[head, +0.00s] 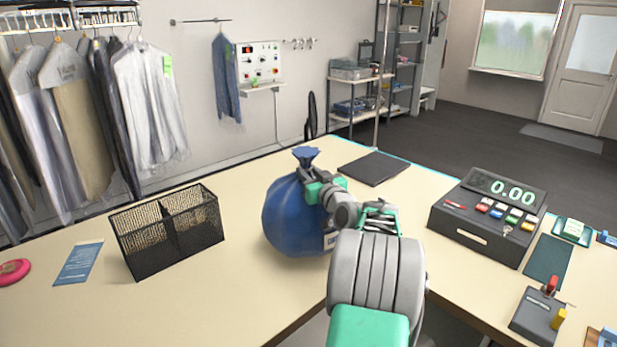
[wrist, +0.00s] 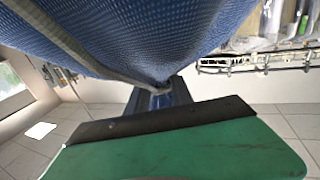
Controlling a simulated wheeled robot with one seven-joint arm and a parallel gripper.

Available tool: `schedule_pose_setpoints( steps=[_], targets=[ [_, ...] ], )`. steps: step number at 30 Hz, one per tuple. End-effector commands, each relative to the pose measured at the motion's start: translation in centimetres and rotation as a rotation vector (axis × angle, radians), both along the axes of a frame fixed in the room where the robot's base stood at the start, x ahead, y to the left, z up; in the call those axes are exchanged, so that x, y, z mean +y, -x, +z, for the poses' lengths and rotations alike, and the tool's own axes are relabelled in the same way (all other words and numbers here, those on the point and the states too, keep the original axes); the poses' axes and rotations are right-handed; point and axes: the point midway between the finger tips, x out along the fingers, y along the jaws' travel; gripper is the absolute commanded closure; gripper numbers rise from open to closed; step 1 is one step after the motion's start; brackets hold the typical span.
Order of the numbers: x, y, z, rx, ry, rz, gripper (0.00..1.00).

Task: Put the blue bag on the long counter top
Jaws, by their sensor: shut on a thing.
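The blue bag (head: 292,222) is a full, round sack with a tied neck, upright over the long counter top (head: 240,283). My gripper (head: 318,188) is at the bag's neck, on its right side, and is shut on it. In the wrist view the blue cloth (wrist: 130,35) fills the top, and its gathered neck runs down between the fingers (wrist: 160,100). The bag's underside is close to the counter; I cannot tell whether it touches. My arm hides part of the bag's right side and the counter behind it.
A black mesh organizer (head: 168,240) stands left of the bag. A dark flat pad (head: 374,168) lies behind it. A cash register (head: 487,215) and a small card device (head: 538,315) are on the right. A blue leaflet (head: 78,263) and a pink disc (head: 14,271) lie at far left.

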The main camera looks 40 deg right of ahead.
Motion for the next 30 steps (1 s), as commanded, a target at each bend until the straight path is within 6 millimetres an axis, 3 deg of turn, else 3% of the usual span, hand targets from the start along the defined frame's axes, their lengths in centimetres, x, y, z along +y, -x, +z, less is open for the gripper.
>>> schedule_pose_setpoints(
  steps=[4, 14, 15, 23, 30],
  targets=[
    [0.0, 0.0, -1.6, -0.002, 0.0, -0.001, 1.0],
    [0.0, 0.1, -2.1, -0.004, 0.002, 0.0, 1.0],
    [0.0, 0.1, -2.6, 0.003, -0.004, -0.001, 0.72],
    [0.0, 0.1, -2.4, 0.003, -0.004, -0.001, 0.51],
    [0.0, 0.1, -2.3, 0.003, -0.004, 0.0, 0.51]
  ],
)
